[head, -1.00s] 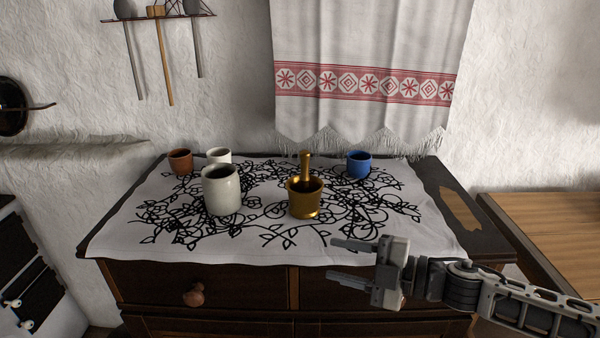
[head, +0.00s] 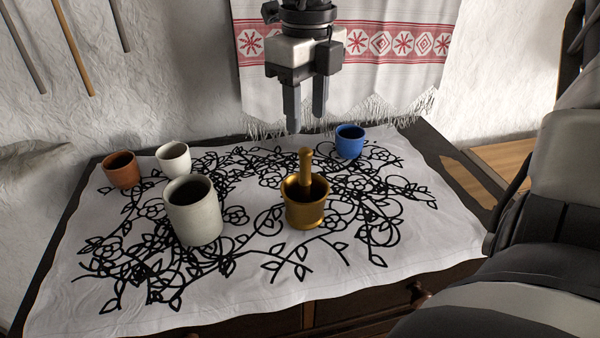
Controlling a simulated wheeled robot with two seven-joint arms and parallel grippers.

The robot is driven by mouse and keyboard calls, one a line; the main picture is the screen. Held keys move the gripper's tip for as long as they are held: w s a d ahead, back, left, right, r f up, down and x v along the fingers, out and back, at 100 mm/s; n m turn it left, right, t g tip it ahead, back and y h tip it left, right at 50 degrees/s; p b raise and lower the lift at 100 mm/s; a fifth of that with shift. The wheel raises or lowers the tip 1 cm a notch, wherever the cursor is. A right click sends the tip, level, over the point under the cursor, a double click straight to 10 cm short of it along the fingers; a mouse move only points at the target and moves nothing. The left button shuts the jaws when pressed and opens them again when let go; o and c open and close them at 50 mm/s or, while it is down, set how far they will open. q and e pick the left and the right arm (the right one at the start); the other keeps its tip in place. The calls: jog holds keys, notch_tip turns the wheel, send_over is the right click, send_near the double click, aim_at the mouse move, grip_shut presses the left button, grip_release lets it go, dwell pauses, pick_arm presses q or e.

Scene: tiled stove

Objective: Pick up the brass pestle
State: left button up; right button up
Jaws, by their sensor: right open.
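The brass pestle (head: 306,163) stands nearly upright in the brass mortar (head: 305,212) on the cloth. Its upper shaft shows above the rim, and its lower end is hidden inside the mortar. My right gripper (head: 306,120) points straight down above the pestle's top in the picture. Its two fingers are apart with nothing between them, and it does not touch the pestle. How far it is from the pestle in depth is hard to tell. My left gripper is not in view.
A white patterned cloth (head: 90,300) covers the chest top. A blue cup (head: 350,146) stands right of the pestle. A large pale mug (head: 194,220), a small white cup (head: 174,164) and a brown cup (head: 122,176) stand left. An embroidered towel (head: 400,75) hangs behind.

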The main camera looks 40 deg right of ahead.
aim_at(306, 147)
notch_tip(306, 147, down, 7)
jog(key=shift+r, duration=0.15)
jog(key=shift+w+f+p, duration=0.2)
jog(key=shift+f+p, duration=0.7)
jog(key=shift+f, duration=1.8)
jog(key=shift+r, duration=0.1)
grip_shut()
